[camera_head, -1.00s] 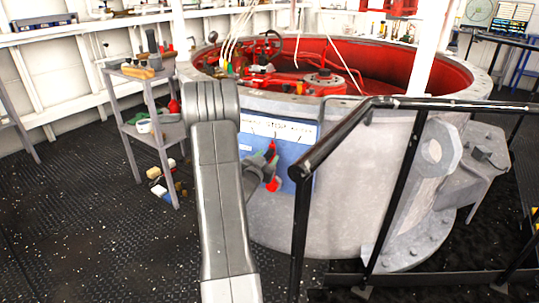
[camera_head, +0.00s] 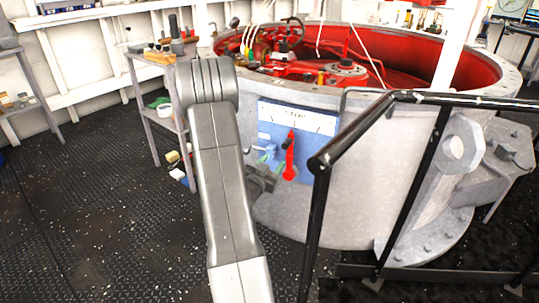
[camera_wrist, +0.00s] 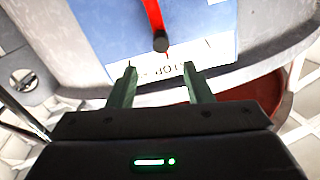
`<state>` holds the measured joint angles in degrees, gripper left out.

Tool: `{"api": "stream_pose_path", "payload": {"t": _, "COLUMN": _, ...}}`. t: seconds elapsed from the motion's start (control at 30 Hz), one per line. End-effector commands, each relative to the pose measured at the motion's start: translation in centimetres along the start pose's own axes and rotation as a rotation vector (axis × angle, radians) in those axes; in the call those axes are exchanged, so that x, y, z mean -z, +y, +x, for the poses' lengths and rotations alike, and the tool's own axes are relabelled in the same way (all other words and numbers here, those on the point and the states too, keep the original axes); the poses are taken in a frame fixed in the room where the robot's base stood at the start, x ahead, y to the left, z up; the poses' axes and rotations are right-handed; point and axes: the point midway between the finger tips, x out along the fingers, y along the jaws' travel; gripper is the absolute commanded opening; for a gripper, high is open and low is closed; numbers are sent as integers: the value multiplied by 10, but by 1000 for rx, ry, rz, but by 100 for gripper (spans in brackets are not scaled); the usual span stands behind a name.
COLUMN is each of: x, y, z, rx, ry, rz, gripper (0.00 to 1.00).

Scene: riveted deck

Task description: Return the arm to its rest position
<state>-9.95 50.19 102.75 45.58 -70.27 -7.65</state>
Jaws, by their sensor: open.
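My arm (camera_head: 225,180) reaches up and bends over toward the blue panel (camera_head: 318,148) on the big grey drum. My gripper (camera_head: 264,152) is open and empty just left of the panel's red lever (camera_head: 290,155), and part of it is hidden behind my arm. In the wrist view my gripper (camera_wrist: 160,68) shows two greenish fingers spread apart. The red lever (camera_wrist: 153,16) with its dark knob (camera_wrist: 161,42) lies beyond the fingertips, apart from them. The white STOP label (camera_wrist: 160,72) appears upside down there.
A black handrail (camera_head: 345,140) stands close to the right of my arm. A grey shelf cart (camera_head: 160,90) with tools stands at the left. The drum (camera_head: 380,180) with a red interior fills the right.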

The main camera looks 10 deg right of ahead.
Motion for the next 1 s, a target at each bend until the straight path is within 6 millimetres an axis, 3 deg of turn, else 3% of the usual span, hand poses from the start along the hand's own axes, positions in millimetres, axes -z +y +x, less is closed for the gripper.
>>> {"api": "stream_pose_path", "payload": {"t": 0.27, "x": -1, "y": 1, "z": 29, "rx": -3, "ry": 2, "rz": 2, "gripper": 46}}
{"api": "stream_pose_path", "payload": {"t": 0.8, "x": 0, "y": 0, "z": 130, "rx": 0, "ry": 3, "rz": 1, "gripper": 46}}
{"api": "stream_pose_path", "payload": {"t": 0.9, "x": 0, "y": 0, "z": 141, "rx": 1, "ry": 2, "rz": -1, "gripper": 46}}
{"api": "stream_pose_path", "payload": {"t": 1.0, "x": 1, "y": -5, "z": 138, "rx": 2, "ry": 0, "rz": -20, "gripper": 46}}
